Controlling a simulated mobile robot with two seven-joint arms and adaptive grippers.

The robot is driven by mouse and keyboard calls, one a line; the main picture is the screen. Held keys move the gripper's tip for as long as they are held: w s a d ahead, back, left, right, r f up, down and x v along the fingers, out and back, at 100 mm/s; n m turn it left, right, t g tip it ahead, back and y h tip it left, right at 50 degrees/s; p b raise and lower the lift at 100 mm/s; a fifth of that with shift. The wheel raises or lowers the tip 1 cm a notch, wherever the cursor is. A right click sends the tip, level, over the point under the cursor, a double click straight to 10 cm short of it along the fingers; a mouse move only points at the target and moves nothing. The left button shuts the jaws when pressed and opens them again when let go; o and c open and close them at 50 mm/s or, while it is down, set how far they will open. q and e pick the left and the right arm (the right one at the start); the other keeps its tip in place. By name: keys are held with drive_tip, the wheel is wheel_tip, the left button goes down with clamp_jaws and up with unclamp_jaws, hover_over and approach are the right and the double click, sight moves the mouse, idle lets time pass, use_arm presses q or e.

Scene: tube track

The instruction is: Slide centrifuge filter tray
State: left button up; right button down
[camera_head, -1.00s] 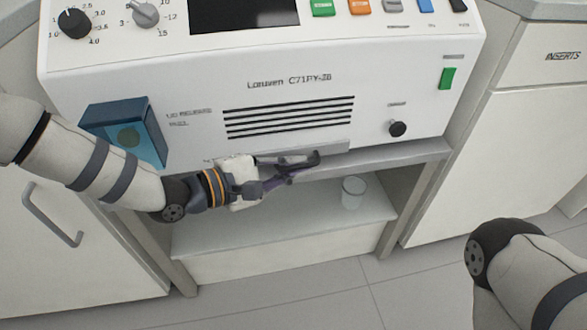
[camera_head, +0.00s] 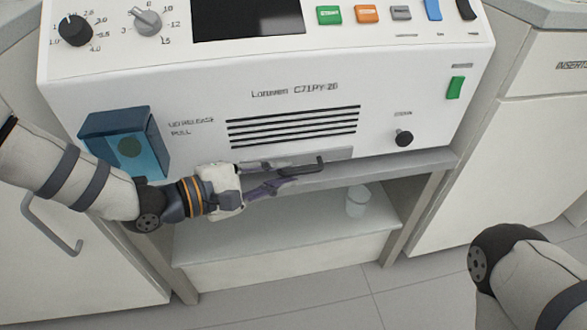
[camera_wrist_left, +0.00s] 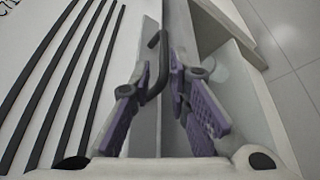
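The filter tray shows as a flat grey strip (camera_head: 338,155) under the vent slots of the white centrifuge (camera_head: 290,75), with a dark hooked handle (camera_head: 320,163) at its front. The handle (camera_wrist_left: 162,55) also shows in the left wrist view, between my finger pads. My left gripper (camera_head: 290,174) has purple-padded fingers pointing right along the centrifuge's lower edge. Its fingers (camera_wrist_left: 160,75) are apart, one on each side of the handle. Contact with the handle cannot be told. My right gripper is out of view; only part of that arm shows at the lower right.
A grey ledge (camera_head: 400,167) runs below the centrifuge, over an open shelf (camera_head: 290,225) with a clear beaker (camera_head: 357,202). A blue filter release box (camera_head: 125,140) stands out at the left. A black knob (camera_head: 403,138) is at the right. Cabinets flank both sides.

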use_arm(q)
drive_tip(key=v, duration=0.8)
drive_tip(key=shift+s+a, duration=0.15)
drive_tip(key=shift+s, duration=0.1)
